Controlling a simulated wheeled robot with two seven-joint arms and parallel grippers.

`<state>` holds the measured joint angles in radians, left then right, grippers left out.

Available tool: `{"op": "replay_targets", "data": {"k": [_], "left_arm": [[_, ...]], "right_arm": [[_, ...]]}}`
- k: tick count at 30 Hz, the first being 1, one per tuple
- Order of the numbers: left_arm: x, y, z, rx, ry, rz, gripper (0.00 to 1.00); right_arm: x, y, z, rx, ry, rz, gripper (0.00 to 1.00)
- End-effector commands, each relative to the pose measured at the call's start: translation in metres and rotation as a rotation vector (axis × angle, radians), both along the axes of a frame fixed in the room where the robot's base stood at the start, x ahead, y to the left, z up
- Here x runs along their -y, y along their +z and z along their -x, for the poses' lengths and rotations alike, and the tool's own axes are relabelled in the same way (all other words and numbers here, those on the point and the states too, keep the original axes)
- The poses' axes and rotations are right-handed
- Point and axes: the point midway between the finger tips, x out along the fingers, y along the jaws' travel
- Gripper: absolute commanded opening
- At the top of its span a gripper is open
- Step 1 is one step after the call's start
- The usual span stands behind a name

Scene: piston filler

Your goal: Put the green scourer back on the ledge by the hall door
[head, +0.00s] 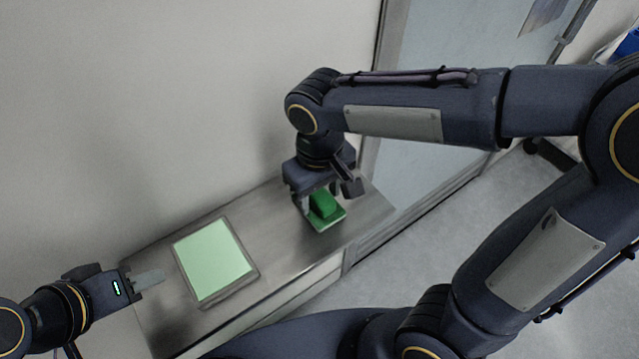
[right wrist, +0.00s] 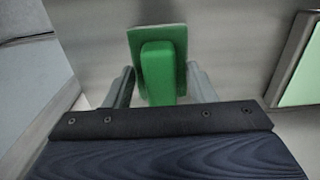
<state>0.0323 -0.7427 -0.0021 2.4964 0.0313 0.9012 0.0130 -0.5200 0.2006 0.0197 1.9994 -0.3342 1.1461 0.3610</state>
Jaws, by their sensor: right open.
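The green scourer (head: 326,213) has a flat pad and a raised block-like grip. It lies on the metal ledge (head: 285,258), near the end by the door. My right gripper (head: 325,205) is above it with its fingers open on either side of the grip. In the right wrist view the scourer (right wrist: 160,62) shows between the two fingers (right wrist: 160,88), with a gap on each side. My left gripper (head: 150,279) is at the left end of the ledge, away from the scourer. Its fingers look close together, and I cannot tell if they are open.
A pale green panel in a grey frame (head: 214,262) lies on the ledge left of the scourer; its edge shows in the right wrist view (right wrist: 302,75). A wall stands behind. The door (head: 440,95) is to the right, with open floor (head: 470,235) in front.

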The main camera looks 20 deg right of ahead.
Motion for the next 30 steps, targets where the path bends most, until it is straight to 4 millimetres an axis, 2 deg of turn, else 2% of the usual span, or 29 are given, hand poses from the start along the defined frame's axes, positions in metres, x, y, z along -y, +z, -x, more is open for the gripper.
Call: {"op": "replay_targets", "data": {"k": [5,12,18,24,28,30], "left_arm": [[0.0,0.001,0.0,0.0,0.0,0.0,0.36],[0.0,0.002,0.0,0.0,0.0,0.0,0.36],[0.0,0.003,0.0,0.0,0.0,0.0,0.36],[0.0,0.003,0.0,0.0,0.0,0.0,0.36],[0.0,0.003,0.0,0.0,0.0,0.0,0.36],[0.0,0.003,0.0,0.0,0.0,0.0,0.36]], "right_arm": [[-0.001,0.021,-0.001,0.005,-0.001,-0.003,0.5],[-0.001,0.073,-0.001,0.006,0.0,-0.004,0.5],[-0.001,0.107,0.0,0.003,0.001,-0.002,0.5],[0.0,0.12,0.0,0.002,0.001,-0.001,0.5],[0.003,0.12,0.001,0.003,-0.004,-0.006,0.5],[0.011,0.118,0.004,0.008,-0.02,-0.027,0.5]]}}
